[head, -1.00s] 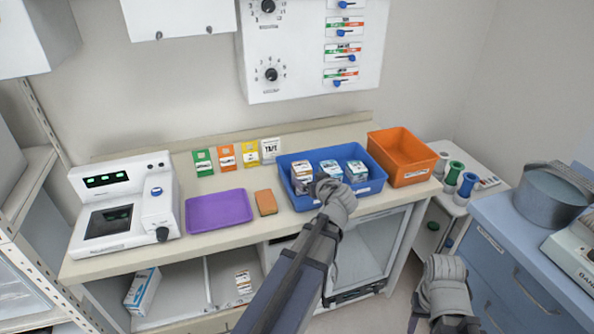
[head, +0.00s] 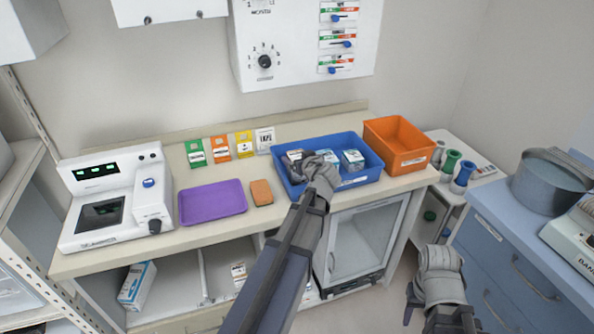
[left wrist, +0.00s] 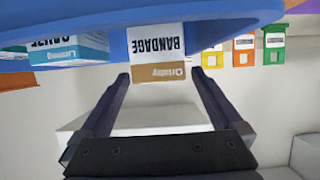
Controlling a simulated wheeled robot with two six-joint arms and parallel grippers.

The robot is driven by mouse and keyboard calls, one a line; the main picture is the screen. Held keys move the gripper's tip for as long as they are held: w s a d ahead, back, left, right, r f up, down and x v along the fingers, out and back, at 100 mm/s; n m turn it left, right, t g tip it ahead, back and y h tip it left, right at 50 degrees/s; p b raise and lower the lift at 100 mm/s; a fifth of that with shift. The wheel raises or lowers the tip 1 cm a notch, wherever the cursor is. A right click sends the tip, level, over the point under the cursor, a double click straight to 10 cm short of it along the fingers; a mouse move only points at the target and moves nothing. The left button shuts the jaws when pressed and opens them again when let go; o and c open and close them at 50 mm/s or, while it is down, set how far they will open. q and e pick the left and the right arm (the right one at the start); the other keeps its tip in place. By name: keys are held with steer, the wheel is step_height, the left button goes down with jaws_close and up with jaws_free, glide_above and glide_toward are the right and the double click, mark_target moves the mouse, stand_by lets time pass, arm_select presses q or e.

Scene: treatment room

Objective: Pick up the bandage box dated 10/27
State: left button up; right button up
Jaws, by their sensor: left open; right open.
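A bandage box (left wrist: 157,42), white and tan, shows upside down in the left wrist view, between my open left fingertips and just beyond them. I cannot read a date on it. A box (head: 294,155) at the left of the blue bin (head: 349,182) is partly hidden by my left gripper (head: 311,163) in the head view. Two white-and-teal boxes (head: 328,157) (head: 353,159) stand beside it. One box, labelled gauze (left wrist: 68,49), shows at the left in the wrist view. My right gripper (head: 412,298) is open, low at the right, away from the boxes.
An orange bin (head: 408,161) stands right of the blue bin. A purple tray (head: 212,211), an orange sponge (head: 261,192) and a white device (head: 118,218) are on the counter to the left. Colored cards (head: 220,149) stand behind. A wall panel (head: 300,60) hangs above.

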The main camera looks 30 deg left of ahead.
arm_select(q)
steer(key=x, duration=0.2)
steer(key=shift+w+a+f, duration=0.15)
steer(key=shift+w+a, duration=0.05)
steer(key=shift+c, duration=0.2)
steer(key=c, duration=1.4)
